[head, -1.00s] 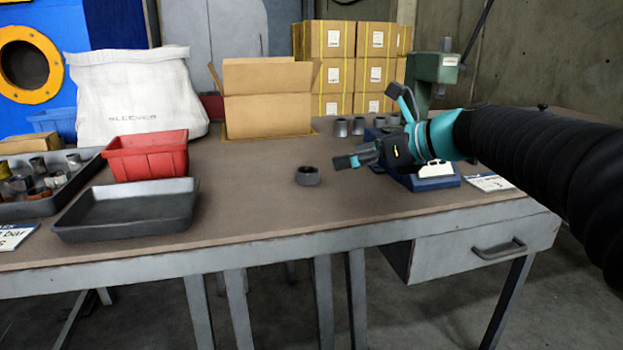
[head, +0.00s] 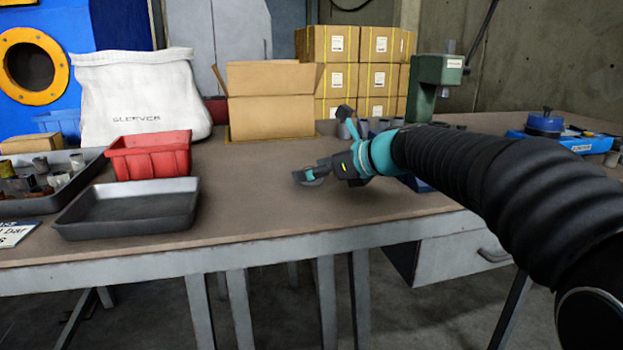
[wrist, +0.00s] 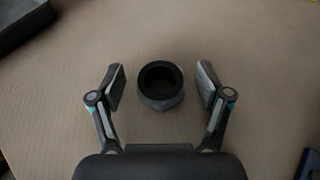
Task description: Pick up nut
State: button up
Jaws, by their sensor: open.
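The nut (wrist: 161,99) is a dark grey hexagonal piece with a round black opening, lying on the brown tabletop. In the wrist view it sits between the two fingers of my gripper (wrist: 161,88), with a gap on each side. My gripper is open and holds nothing. In the head view my gripper (head: 310,176) is low over the middle of the table and largely covers the nut (head: 312,181).
An empty dark tray (head: 130,228) and a red bin (head: 150,155) stand left of my gripper. A tray with several metal parts (head: 45,204) is at the far left. An open cardboard box (head: 270,112) stands behind. The tabletop (head: 250,205) around the nut is clear.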

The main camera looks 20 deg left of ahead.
jog(key=c, duration=1.4)
